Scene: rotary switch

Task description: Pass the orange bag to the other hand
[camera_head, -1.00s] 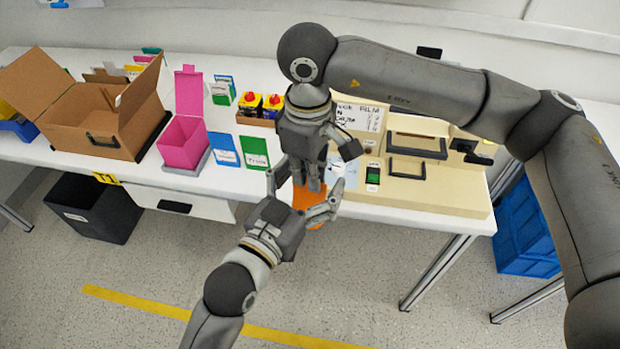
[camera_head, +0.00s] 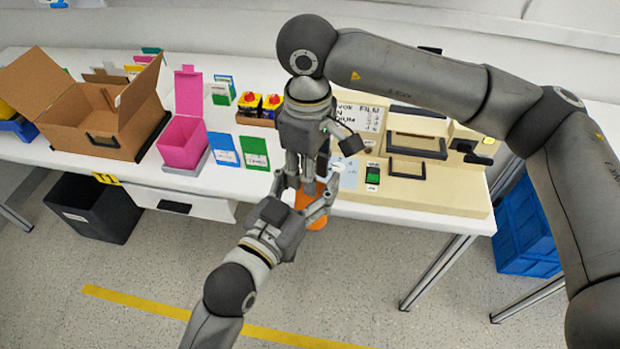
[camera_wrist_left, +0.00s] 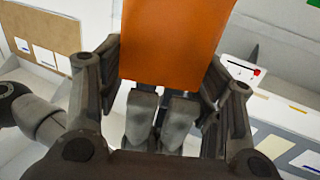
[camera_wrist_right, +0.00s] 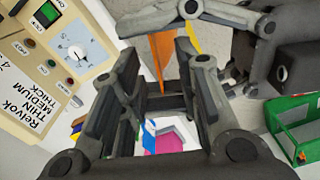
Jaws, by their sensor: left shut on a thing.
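The orange bag (camera_head: 312,222) hangs in front of the table's front edge, between my two grippers, which hide much of it. My left gripper (camera_head: 305,208) comes from below and is shut on the bag. The bag (camera_wrist_left: 175,40) fills the top middle of the left wrist view. My right gripper (camera_head: 305,190) comes from above, fingers pointing down, very close to the bag. In the right wrist view its fingers (camera_wrist_right: 163,100) are apart, and a narrow orange strip of the bag (camera_wrist_right: 163,55) shows beyond them. I cannot tell whether they touch it.
A beige machine (camera_head: 440,190) with a dial and green switch stands right of the grippers. Left on the white table are a pink box (camera_head: 182,140), an open cardboard box (camera_head: 110,125) and blue and green packets (camera_head: 254,150). A black bin (camera_head: 95,208) stands below.

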